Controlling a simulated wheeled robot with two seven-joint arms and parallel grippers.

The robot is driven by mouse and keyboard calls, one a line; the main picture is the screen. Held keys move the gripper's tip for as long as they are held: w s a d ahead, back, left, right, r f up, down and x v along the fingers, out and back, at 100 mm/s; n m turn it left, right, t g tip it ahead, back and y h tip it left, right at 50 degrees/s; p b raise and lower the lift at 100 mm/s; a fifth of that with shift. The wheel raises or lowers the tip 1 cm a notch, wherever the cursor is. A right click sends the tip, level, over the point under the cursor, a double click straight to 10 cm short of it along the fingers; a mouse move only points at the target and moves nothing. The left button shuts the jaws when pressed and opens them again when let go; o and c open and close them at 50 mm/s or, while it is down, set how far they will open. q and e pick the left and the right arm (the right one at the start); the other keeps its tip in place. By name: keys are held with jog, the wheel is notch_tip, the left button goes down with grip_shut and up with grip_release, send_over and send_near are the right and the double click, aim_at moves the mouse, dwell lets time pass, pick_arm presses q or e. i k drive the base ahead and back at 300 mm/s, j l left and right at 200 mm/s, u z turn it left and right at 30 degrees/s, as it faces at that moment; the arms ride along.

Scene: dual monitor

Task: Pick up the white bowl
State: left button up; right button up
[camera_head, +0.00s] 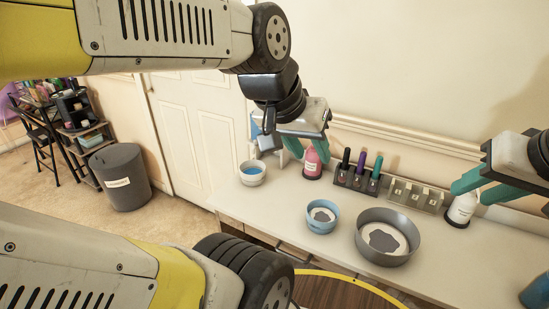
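The small white bowl (252,179), with something blue inside, stands upright at the left end of the white counter. My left gripper (309,153) hangs above the counter, to the right of the bowl and higher. Its teal fingers are apart with nothing visibly held; a pink bottle (312,169) shows behind and below them. My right gripper (473,191) is at the right edge, far from the bowl. Its teal fingers look apart and partly overlap a white bottle (461,210) standing on the counter.
A blue bowl (322,226) and a larger grey bowl (403,254) stand on the counter (289,212). A rack of dark, purple and green bottles (356,183) and a grey slotted holder (414,195) line the back. A blue object (537,293) sits at the lower right.

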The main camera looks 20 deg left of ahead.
aim_at(253, 172)
jog(key=j+u, duration=0.25)
jog(key=j, duration=0.15)
jog(key=i+j+u, duration=0.25)
jog(key=j, duration=0.15)
jog(key=j+u, duration=0.25)
jog(key=j, duration=0.15)
jog(key=i+j+u, duration=0.25)
jog(key=k+j, duration=0.05)
jog(key=j, duration=0.05)
